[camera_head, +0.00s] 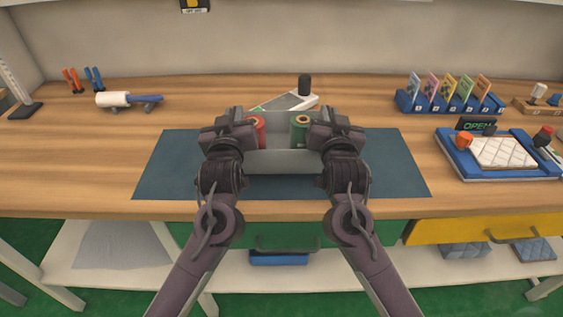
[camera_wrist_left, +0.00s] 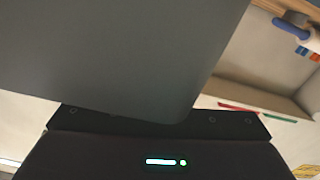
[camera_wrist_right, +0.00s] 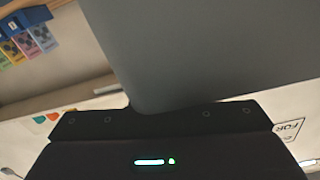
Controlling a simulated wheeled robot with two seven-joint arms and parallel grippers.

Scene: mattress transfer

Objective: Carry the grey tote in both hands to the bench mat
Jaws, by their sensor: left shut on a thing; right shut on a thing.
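The grey tote (camera_head: 280,161) is at the middle of the head view, over or on the dark blue bench mat (camera_head: 165,170). I cannot tell whether its base touches the mat. A red spool (camera_head: 258,124) and a green spool (camera_head: 299,130) stand in it. My left gripper (camera_head: 236,134) is shut on the tote's left side. My right gripper (camera_head: 324,134) is shut on its right side. A grey tote wall fills much of the left wrist view (camera_wrist_left: 120,50) and the right wrist view (camera_wrist_right: 200,50). The fingertips are hidden in the head view.
Behind the tote lies a grey device with a black knob (camera_head: 304,84). A blue card rack (camera_head: 450,101) and a blue tray with a quilted pad (camera_head: 503,152) are at the right. A white roll (camera_head: 113,99) lies back left. Bare wood shows left of the mat.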

